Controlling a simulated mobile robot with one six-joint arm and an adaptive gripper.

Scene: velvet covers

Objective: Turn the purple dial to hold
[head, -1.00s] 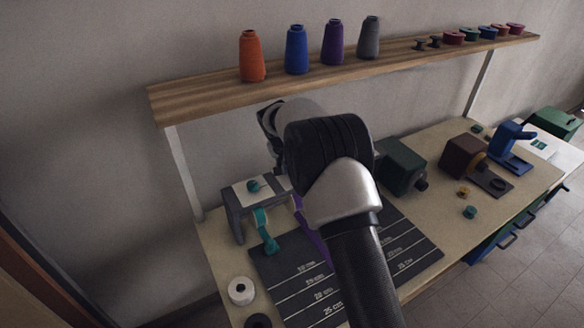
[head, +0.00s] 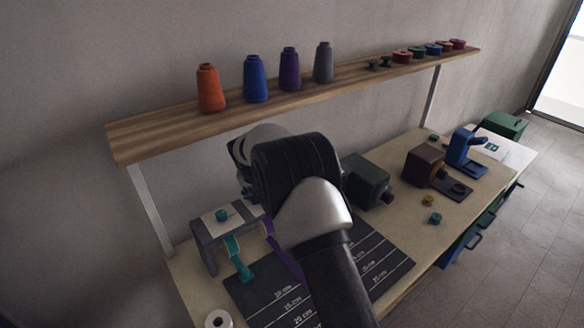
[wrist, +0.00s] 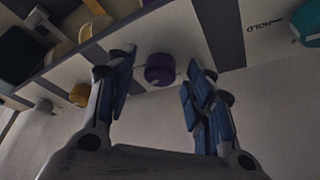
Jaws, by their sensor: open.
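The purple dial (wrist: 160,70) is a round knob on a pale panel, at the middle of the wrist view. My gripper (wrist: 163,78) is open, with one blue-padded finger to each side of the dial in the picture. The dial shows between the fingertips; contact cannot be told. The word HOLD (wrist: 264,27) with an arrow is on the panel by a teal dial (wrist: 308,24). No lettering by the purple dial can be read. In the head view my arm hides the gripper and the purple dial; a purple ribbon (head: 284,256) shows beside my arm.
A yellow dial (wrist: 80,95) is left of the purple one in the wrist view. The grey ribbon rack (head: 206,250) stands at the bench's left. A wooden shelf (head: 150,135) with thread cones runs above. A dark measuring mat (head: 385,258) lies in front.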

